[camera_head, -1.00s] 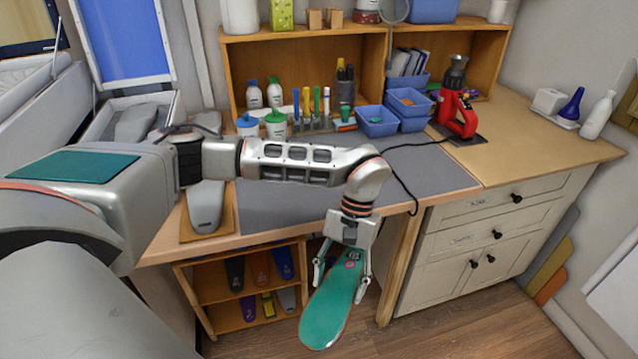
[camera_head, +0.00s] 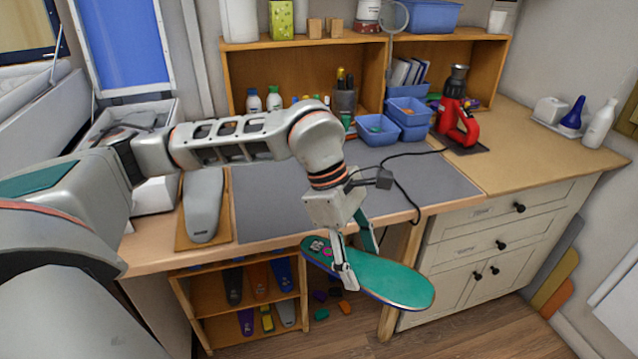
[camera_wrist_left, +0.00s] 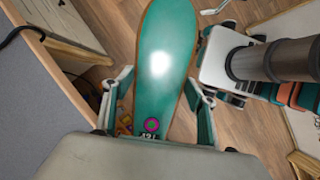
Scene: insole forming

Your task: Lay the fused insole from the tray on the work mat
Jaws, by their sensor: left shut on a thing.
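The fused insole (camera_head: 390,278) is teal on top with a thin brown edge and a pink round mark near one end. My left gripper (camera_head: 352,262) is shut on it near the marked end and holds it in the air in front of the bench edge, its free end pointing right. In the left wrist view the insole (camera_wrist_left: 166,65) runs away between the two fingers (camera_wrist_left: 160,108). The work mat (camera_head: 270,205) is the grey sheet on the bench, behind and above the insole. I cannot make out the tray.
A grey foot form (camera_head: 203,200) stands on a board left of the mat. Blue bins (camera_head: 377,130) and a red heat tool (camera_head: 456,120) with a black cable (camera_head: 408,195) stand at the back. The mat's visible part is mostly bare; the cable reaches its right side.

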